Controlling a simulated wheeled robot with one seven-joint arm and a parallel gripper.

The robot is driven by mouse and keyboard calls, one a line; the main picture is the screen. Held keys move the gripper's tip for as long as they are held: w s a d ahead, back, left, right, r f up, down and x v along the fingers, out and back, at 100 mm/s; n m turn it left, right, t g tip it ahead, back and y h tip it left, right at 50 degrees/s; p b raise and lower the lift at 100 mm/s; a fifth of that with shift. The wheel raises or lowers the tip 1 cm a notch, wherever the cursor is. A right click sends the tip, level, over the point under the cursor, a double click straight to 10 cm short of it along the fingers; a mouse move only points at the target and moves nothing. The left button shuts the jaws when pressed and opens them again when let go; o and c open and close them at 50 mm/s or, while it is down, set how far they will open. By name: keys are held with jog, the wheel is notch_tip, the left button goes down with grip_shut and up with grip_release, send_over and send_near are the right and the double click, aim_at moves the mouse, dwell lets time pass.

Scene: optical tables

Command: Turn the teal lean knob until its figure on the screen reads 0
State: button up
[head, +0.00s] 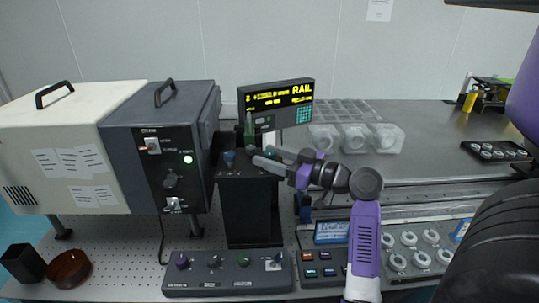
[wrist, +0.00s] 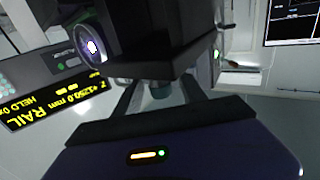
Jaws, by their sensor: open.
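In the wrist view the same screen (wrist: 40,105) shows upside down at the left, with RAIL, HELD and a Z figure in mm. My gripper (head: 266,157) is at the top of the black stand (head: 250,208), reaching in from the right. In the wrist view its two fingers are apart, with a dark teal knob (wrist: 160,90) between them. I cannot tell whether they touch it.
A blue knob (head: 229,157) and a green upright part (head: 249,130) are close to my gripper on the stand. A grey control box with knobs (head: 228,274) lies in front. A dark instrument box (head: 165,150) stands left. Clear trays (head: 355,138) lie behind right.

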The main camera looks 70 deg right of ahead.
grip_shut()
